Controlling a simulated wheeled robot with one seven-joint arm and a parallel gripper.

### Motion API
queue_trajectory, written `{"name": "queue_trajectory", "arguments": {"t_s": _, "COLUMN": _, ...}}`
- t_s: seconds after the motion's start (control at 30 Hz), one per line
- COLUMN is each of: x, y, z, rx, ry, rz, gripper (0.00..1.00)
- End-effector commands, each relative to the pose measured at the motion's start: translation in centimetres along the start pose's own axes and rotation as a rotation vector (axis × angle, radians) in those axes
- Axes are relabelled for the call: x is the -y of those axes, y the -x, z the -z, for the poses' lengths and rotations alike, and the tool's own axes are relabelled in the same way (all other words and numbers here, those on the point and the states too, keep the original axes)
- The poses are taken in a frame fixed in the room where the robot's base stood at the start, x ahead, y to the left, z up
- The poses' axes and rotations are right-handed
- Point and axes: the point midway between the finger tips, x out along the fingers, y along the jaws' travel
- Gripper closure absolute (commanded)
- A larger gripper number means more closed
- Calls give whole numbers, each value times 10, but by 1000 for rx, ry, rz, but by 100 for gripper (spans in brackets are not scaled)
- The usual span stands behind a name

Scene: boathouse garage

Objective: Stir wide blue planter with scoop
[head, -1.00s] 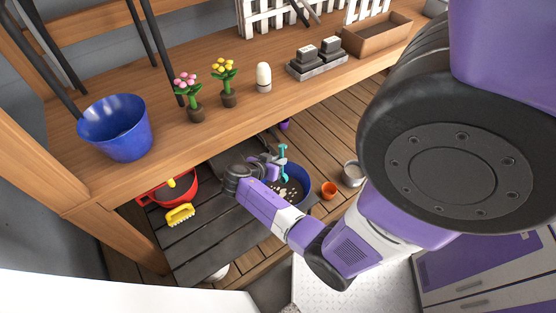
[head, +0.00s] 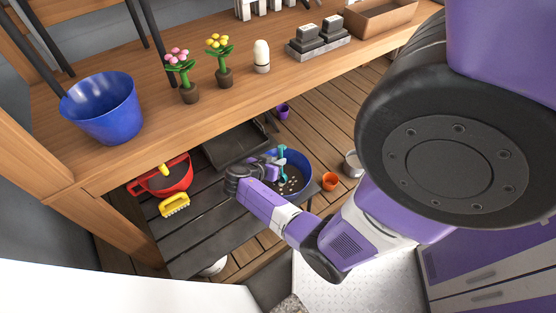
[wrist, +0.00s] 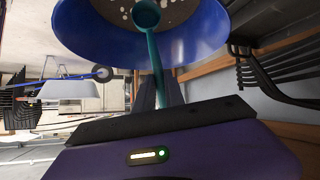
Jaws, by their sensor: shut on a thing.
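The wide blue planter (head: 304,168) stands at the right end of a low dark slatted bench. It holds dark soil with several pale bits on top. My gripper (head: 274,163) is at the planter's left side, shut on the teal scoop (head: 282,153). In the wrist view the scoop (wrist: 155,50) runs up from between my fingers (wrist: 160,95), with its cup-shaped end over the soil inside the blue planter (wrist: 205,35). I cannot tell whether the scoop's end touches the soil.
A red pot (head: 178,185), a yellow brush (head: 174,205) and a dark tray (head: 235,146) are on the bench. An orange pot (head: 330,182) and a metal pot (head: 353,165) are right of the planter. A blue bucket (head: 105,115) and potted flowers (head: 189,93) stand on the wooden shelf above.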

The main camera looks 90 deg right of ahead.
Motion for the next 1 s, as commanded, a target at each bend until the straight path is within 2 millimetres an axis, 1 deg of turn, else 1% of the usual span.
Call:
{"name": "queue_trajectory", "arguments": {"t_s": 0.03, "x": 1, "y": -5, "z": -7, "rx": 0, "ry": 0, "rz": 0, "gripper": 100}}
{"name": "queue_trajectory", "arguments": {"t_s": 0.3, "x": 5, "y": -18, "z": -27, "rx": 0, "ry": 0, "rz": -1, "gripper": 100}}
{"name": "queue_trajectory", "arguments": {"t_s": 0.4, "x": 11, "y": -22, "z": -18, "rx": -1, "ry": -3, "rz": 0, "gripper": 100}}
{"name": "queue_trajectory", "arguments": {"t_s": 0.6, "x": 20, "y": -34, "z": -8, "rx": -1, "ry": -2, "rz": -2, "gripper": 100}}
{"name": "queue_trajectory", "arguments": {"t_s": 0.93, "x": 33, "y": -9, "z": -21, "rx": -1, "ry": 1, "rz": 2, "gripper": 100}}
{"name": "queue_trajectory", "arguments": {"t_s": 1.0, "x": 27, "y": -4, "z": -23, "rx": 0, "ry": 3, "rz": 0, "gripper": 100}}
